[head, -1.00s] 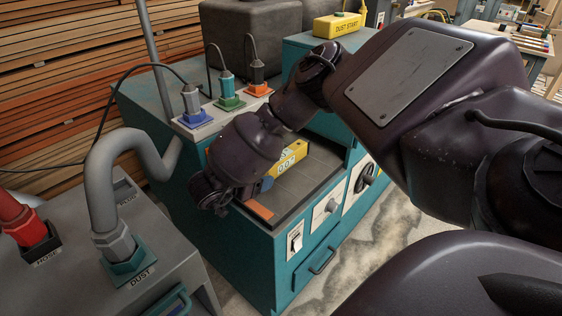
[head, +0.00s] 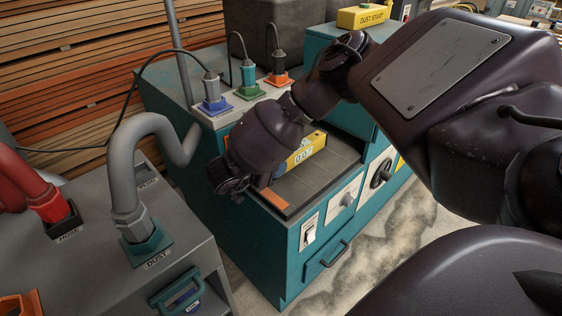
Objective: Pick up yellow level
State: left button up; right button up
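The yellow level (head: 307,150), with dark markings on its side, lies in the dark recessed top of the teal machine (head: 262,240). Its near end is hidden behind my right arm. My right arm comes in from the right and reaches over the recess. Its hand (head: 230,178) is at the near left end of the level. The fingertips are hidden behind the wrist, so I cannot tell if they are open or touching the level. My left gripper is not in view.
Plugs on blue, green (head: 250,91) and orange bases stand behind the recess with cables. A grey cabinet (head: 95,205) with a grey dust hose (head: 128,165) and a red hose (head: 40,195) is at left. A yellow dust start box (head: 363,17) sits at the back.

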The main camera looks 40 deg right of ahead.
notch_tip(320, 180, up, 10)
jog(key=shift+r+p, duration=0.15)
jog(key=shift+p, duration=1.1)
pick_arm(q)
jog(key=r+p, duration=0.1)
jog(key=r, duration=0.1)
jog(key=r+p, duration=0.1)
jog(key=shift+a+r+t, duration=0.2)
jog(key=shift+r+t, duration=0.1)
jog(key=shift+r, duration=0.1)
pick_arm(e)
notch_tip(320, 180, up, 9)
jog(key=shift+r, duration=0.2)
